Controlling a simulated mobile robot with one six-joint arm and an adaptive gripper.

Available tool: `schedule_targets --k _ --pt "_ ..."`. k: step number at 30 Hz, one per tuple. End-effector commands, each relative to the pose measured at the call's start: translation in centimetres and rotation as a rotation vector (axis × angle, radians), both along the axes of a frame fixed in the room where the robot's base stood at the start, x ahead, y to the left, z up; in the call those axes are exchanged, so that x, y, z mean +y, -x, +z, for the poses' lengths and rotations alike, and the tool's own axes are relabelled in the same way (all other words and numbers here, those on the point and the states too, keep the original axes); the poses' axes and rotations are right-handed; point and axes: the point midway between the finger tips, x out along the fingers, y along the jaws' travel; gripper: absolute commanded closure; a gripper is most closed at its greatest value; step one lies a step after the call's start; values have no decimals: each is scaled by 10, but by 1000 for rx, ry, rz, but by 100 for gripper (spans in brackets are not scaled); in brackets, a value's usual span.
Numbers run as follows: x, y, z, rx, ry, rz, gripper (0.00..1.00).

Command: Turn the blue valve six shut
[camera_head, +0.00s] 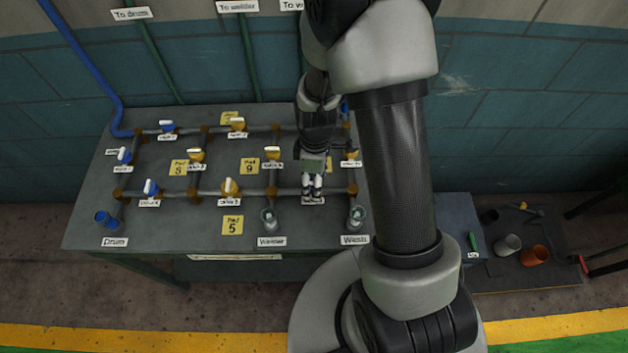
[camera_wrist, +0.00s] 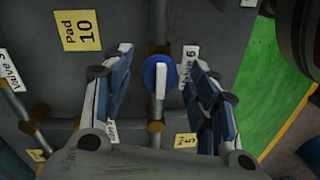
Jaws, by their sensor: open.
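The blue valve six (camera_wrist: 160,76) shows in the wrist view as a round blue body with a white bar handle. The handle lies in line with the pipe beneath it. A white label, partly covered and ending in 6, sits just right of it. My gripper (camera_wrist: 158,62) is open, with one finger on each side of the valve and a visible gap to the handle on both sides. In the head view my gripper (camera_head: 312,186) points down over the lower pipe at the right part of the bench and hides valve six.
The grey bench (camera_head: 85,215) carries a pipe grid with other blue valves (camera_head: 150,188) and yellow valves (camera_head: 229,187). Yellow pads, such as Pad 10 (camera_wrist: 81,30), lie between pipes. Pots (camera_head: 534,256) are on the right.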

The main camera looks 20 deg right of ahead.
Motion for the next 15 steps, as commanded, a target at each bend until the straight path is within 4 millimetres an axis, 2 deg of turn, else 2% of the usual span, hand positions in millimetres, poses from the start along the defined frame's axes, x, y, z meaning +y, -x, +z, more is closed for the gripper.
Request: schedule_targets --k 8,15 --pt "0 0 -1 0 0 0 46" --pt "0 0 -1 0 0 0 62"
